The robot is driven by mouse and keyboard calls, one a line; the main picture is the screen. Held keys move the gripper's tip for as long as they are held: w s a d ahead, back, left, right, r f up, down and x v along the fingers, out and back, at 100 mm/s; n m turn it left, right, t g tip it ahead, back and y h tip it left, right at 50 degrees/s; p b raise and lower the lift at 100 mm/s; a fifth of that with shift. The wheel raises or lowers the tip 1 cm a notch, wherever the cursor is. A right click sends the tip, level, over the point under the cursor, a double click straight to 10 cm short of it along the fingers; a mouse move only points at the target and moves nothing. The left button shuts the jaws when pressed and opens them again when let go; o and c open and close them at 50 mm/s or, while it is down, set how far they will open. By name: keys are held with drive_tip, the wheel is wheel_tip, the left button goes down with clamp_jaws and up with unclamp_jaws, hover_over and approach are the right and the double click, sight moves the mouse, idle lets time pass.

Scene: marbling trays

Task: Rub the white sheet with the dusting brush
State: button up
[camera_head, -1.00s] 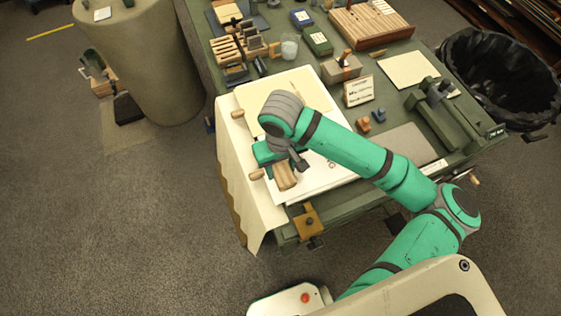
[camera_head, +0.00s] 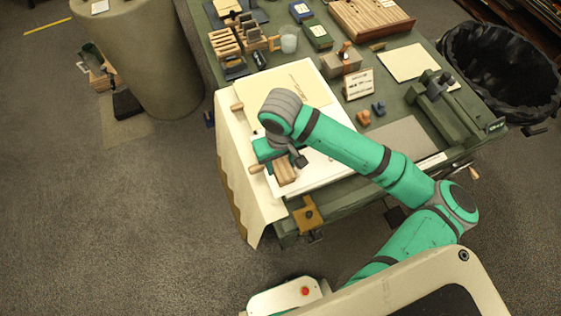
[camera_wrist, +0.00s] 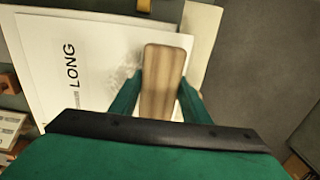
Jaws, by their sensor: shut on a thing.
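The white sheet (camera_head: 322,172) lies flat near the left front of the table, partly hidden under my arm. In the wrist view the sheet (camera_wrist: 95,42) carries the printed word LONG and a faint grey smudge beside the brush. My gripper (camera_head: 281,160) is over the sheet's left part. In the wrist view my gripper's green fingers (camera_wrist: 160,98) are shut on the sides of the wooden dusting brush (camera_wrist: 164,75). The brush also shows in the head view (camera_head: 286,171). Its underside is hidden, so I cannot tell whether it touches the sheet.
A cream cloth (camera_head: 232,165) hangs over the table's left edge, with wooden pegs (camera_head: 256,169) beside it. A small sign (camera_head: 358,84), small blocks (camera_head: 363,117) and a grey plate (camera_head: 400,136) are to the right. A lined bin (camera_head: 500,70) stands beyond the table.

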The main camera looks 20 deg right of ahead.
sight(310, 154)
drive_tip(key=shift+f, duration=0.9)
drive_tip(key=shift+d, duration=0.15)
drive_tip(key=shift+d+r, duration=0.1)
drive_tip(key=shift+d, duration=1.6)
drive_tip(key=shift+w+d, duration=0.15)
drive_tip(key=shift+d, duration=3.35)
drive_tip(key=shift+w, duration=1)
drive_tip(key=shift+s+a, duration=0.15)
drive_tip(key=shift+a, duration=5.2)
drive_tip(key=shift+w, duration=1)
drive_tip(key=shift+w+d, duration=0.15)
drive_tip(key=shift+d, duration=5.1)
